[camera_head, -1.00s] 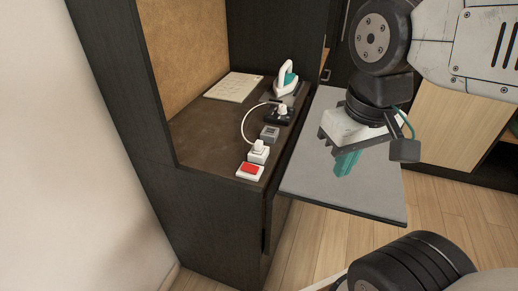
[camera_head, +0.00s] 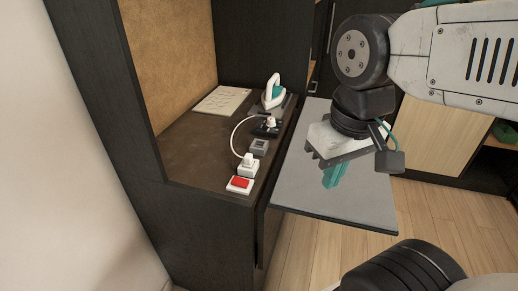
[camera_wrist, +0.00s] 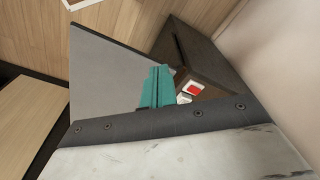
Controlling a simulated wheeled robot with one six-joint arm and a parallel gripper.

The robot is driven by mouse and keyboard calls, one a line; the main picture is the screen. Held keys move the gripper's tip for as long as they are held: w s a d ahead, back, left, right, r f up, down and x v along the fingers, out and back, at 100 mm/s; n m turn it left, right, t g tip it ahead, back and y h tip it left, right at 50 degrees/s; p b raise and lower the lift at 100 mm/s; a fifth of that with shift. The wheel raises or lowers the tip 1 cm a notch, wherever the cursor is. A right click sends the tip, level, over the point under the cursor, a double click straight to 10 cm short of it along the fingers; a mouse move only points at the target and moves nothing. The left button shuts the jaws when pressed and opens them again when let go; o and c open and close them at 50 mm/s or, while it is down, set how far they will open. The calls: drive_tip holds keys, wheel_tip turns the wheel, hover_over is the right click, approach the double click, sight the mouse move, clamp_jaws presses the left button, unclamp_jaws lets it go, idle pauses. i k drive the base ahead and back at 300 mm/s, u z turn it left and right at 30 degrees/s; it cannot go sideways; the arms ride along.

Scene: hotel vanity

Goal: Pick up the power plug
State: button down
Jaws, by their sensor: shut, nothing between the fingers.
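A white cable with a white plug at each end lies on the dark brown vanity top (camera_head: 190,145). The near power plug (camera_head: 249,159) stands upright in a white socket block (camera_head: 247,171). The far plug (camera_head: 271,121) sits at a black block (camera_head: 265,131). My gripper (camera_head: 332,183), with teal fingers, is shut and empty. It points down above the grey shelf panel, to the right of the plugs and apart from them. In the wrist view the teal fingers (camera_wrist: 160,72) hide part of the vanity, and the plugs cannot be made out.
A red switch on a white plate (camera_head: 240,185) is at the vanity's near end; it also shows in the wrist view (camera_wrist: 193,88). A grey block (camera_head: 259,147), a teal and white iron (camera_head: 273,93) and a pale sheet (camera_head: 221,101) lie behind. The grey panel (camera_head: 320,205) is clear.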

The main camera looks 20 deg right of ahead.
sight(248, 163)
drive_tip(key=u, duration=2)
drive_tip(key=i, duration=1)
drive_tip(key=z, duration=1.75)
